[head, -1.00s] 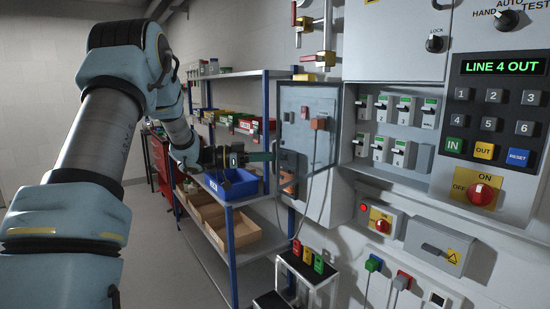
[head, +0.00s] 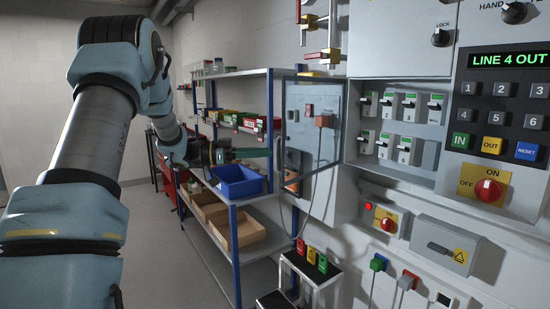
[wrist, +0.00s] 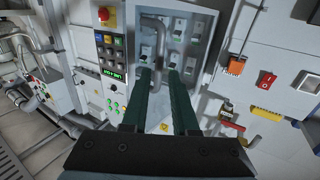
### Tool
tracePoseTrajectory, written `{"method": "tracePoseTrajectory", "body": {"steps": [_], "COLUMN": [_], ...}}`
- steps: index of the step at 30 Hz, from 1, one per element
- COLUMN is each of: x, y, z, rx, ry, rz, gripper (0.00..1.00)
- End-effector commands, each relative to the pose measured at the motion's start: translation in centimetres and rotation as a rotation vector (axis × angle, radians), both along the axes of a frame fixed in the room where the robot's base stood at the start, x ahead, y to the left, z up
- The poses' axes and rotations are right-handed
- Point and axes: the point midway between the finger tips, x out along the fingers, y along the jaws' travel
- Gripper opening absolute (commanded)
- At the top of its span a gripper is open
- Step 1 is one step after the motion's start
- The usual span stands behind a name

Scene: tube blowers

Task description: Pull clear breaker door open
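The clear breaker door (head: 327,158) stands swung out from the left side of the breaker box (head: 358,152), whose breakers (head: 408,102) are uncovered in the head view. A grey bar handle (head: 279,157) is at the door's left, outer edge. My gripper (head: 268,152) points right at this handle, with its fingertips close to it. In the wrist view, the two dark green fingers (wrist: 158,75) are apart, and the bent grey handle (wrist: 159,32) shows beyond and between their tips. I cannot tell whether a finger touches it. The breakers show behind the handle.
Blue-framed shelves (head: 233,240) with a blue bin (head: 238,188) and cardboard trays stand behind and below my gripper. A small step stand (head: 308,270) is below the door. A switch box (head: 440,242) and keypad (head: 500,105) are at right. The floor at lower left is clear.

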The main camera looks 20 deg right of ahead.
Motion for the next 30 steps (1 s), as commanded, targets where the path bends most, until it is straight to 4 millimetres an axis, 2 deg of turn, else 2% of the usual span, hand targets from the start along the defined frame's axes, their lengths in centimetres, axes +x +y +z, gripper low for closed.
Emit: {"method": "tracePoseTrajectory", "body": {"steps": [1, 6, 11, 24, 26, 30], "x": [0.3, 1.0, 1.3, 1.6, 2.2, 5.3], "y": [1.1, 3.9, 5.4, 5.7, 5.5, 5.3], "z": [-0.4, -0.2, -0.1, 0.2, 0.3, 0.8], "rx": [0.0, -0.001, -0.001, -0.002, 0.0, 0.026], "ry": [-0.003, -0.003, -0.002, -0.007, -0.02, -0.071], "rz": [0.004, 0.002, 0.001, 0.021, 0.07, 0.327], "gripper": [0.27, 0.27, 0.27, 0.27, 0.27, 0.27]}}
